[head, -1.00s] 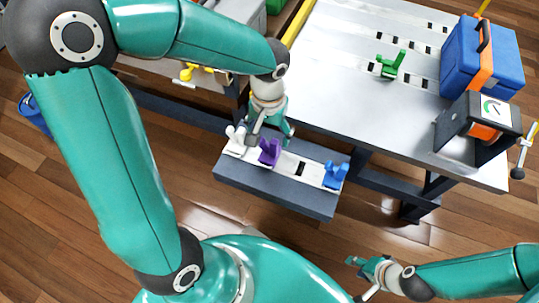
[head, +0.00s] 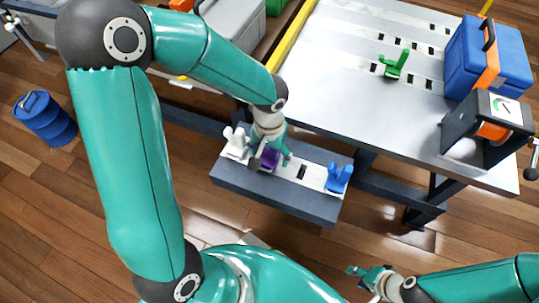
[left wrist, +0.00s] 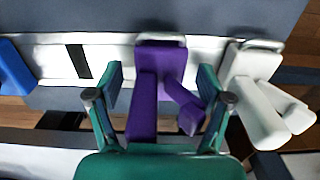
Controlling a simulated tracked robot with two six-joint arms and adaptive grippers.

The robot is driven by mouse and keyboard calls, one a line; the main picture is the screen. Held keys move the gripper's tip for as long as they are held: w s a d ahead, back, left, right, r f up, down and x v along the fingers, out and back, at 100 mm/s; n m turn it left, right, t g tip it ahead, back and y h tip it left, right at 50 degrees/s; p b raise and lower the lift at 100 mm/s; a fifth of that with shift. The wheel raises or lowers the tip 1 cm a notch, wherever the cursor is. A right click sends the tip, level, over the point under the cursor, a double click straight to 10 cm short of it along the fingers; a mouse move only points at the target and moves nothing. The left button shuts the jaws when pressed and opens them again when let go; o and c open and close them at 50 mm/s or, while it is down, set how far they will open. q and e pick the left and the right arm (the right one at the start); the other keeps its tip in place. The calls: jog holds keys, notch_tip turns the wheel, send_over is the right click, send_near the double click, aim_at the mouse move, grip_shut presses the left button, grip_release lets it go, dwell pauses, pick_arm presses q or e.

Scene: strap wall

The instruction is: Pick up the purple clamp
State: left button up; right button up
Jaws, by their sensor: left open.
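The purple clamp (head: 269,158) stands on the white strip of a grey shelf, partly hidden by my left gripper in the head view. It shows clearly in the left wrist view (left wrist: 146,95), with two prongs. My left gripper (head: 270,152) is over the clamp. In the left wrist view the open fingers (left wrist: 158,100) are on either side of the purple clamp, with a visible gap on the left; whether the right finger touches it I cannot tell. My right gripper (head: 366,275) is at the lower right, away from the shelf; its opening is too small to judge.
A white clamp (head: 236,140) stands close to the left of the purple one, and a blue clamp (head: 338,176) to the right on the same shelf (head: 285,200). A green clamp (head: 394,64), a blue case (head: 485,65) and a gauge device (head: 490,125) are on the table.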

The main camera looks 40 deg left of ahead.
pick_arm(q)
jog(key=c, duration=1)
jog(key=shift+r, duration=0.1)
notch_tip(320, 180, up, 19)
jog(key=p, duration=0.6)
jog(key=shift+p, duration=0.35)
jog(key=shift+c, duration=0.6)
jog(key=shift+r, duration=0.45)
